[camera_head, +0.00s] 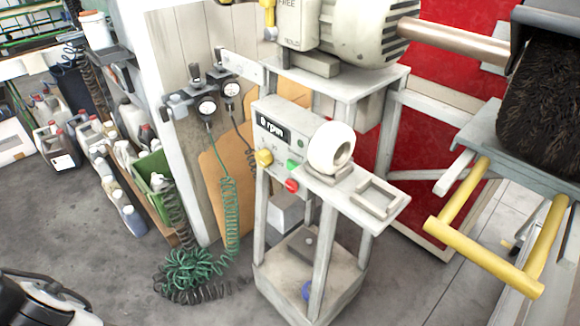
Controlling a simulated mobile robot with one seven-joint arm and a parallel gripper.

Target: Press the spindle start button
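The control box (262,150) is on the front of the grey machine stand in the middle. A green button (292,164), which looks like the spindle start button, is on the box's front face, low and to the right. A white ring-shaped part (318,150) stands on the small shelf right beside the green button. My gripper is not in view.
The motor (345,35) sits above the box, with a shaft running right to a dark brush (545,100). A yellow bar frame (485,255) sticks out at the right. Coiled green hose (190,265) and bottles (130,215) are at left.

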